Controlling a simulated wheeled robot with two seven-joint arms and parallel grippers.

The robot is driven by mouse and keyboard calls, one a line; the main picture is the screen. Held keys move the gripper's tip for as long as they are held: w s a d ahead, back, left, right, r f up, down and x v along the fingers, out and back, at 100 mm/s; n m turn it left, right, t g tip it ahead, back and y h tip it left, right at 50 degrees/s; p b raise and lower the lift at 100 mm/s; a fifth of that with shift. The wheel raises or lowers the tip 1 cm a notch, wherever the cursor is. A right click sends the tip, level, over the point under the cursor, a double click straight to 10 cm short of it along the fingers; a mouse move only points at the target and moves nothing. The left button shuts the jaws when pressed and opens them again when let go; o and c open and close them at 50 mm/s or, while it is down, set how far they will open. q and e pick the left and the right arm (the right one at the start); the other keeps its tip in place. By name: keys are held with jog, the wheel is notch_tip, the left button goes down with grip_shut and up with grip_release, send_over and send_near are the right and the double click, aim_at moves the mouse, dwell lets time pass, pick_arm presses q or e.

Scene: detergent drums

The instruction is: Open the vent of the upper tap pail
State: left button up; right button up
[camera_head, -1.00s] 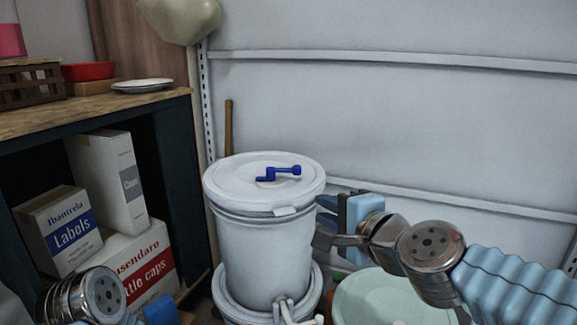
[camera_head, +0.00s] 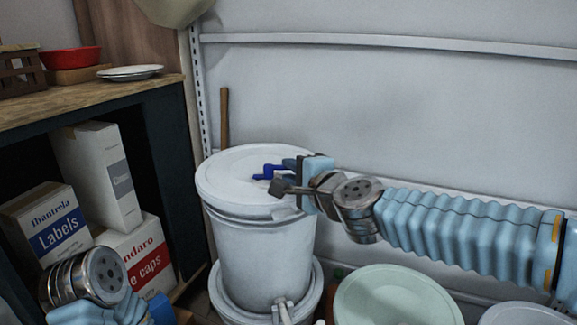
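The upper tap pail (camera_head: 262,255) is a white drum with a white lid, standing on another white drum. The blue crank-shaped vent handle (camera_head: 267,171) lies on the lid. My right gripper (camera_head: 283,175) is over the lid's right part, with its fingers apart on either side of the handle's right end. That end is hidden by the gripper, and I cannot tell whether the fingers touch it. My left gripper (camera_head: 160,310) shows only partly at the bottom left edge, away from the pail; its fingers are not clear.
A shelf unit (camera_head: 90,105) with boxes (camera_head: 60,228) stands on the left. A red bowl (camera_head: 72,58) and plates (camera_head: 130,72) are on its top. A pale green round lid (camera_head: 395,297) is at the lower right. A white wall (camera_head: 400,110) is behind.

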jog(key=shift+x, duration=1.05)
jog(key=shift+c, duration=0.3)
grip_shut()
dwell(0.3)
